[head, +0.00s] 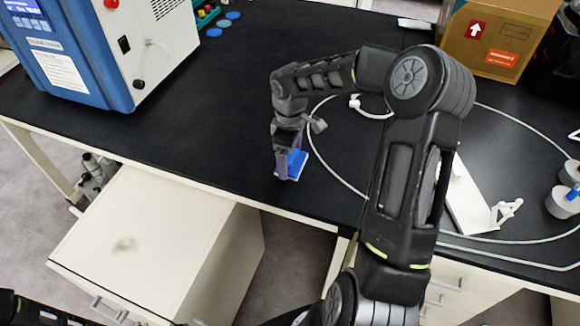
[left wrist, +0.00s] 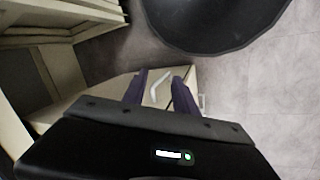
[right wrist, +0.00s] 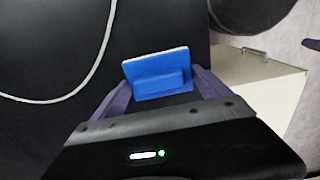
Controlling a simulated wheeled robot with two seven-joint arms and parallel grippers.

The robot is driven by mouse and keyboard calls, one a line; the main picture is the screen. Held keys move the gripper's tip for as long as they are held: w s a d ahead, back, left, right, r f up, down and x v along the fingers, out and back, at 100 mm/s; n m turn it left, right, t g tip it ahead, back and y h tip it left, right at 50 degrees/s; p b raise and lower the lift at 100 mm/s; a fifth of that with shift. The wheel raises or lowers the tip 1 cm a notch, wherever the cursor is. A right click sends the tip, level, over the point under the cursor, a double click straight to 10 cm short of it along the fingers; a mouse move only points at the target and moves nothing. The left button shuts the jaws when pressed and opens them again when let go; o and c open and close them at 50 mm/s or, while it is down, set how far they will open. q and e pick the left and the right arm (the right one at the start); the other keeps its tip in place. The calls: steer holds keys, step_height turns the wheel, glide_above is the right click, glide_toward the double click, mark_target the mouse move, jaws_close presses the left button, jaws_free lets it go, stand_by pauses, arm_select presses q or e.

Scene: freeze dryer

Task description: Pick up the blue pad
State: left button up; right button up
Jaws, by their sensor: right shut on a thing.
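The blue pad (head: 297,164) is a flat blue piece with a raised blue block on it, close to the front edge of the black tabletop. My right gripper (head: 287,168) points down at it and partly hides it. In the right wrist view the pad (right wrist: 157,75) sits between the two fingers, which are shut on its block. I cannot tell whether the pad touches the tabletop. My left gripper (left wrist: 160,88) is open and empty, away from the table, with a cabinet and floor behind it.
A blue and white machine (head: 85,50) stands at the back left, with small blue discs (head: 223,23) beside it. A cardboard box (head: 497,38) is at the back right. A white hose (head: 340,180) loops over the table.

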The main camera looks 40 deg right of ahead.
mark_target(290, 156)
step_height(290, 156, up, 5)
steer(key=shift+r, duration=0.1)
stand_by(0.6)
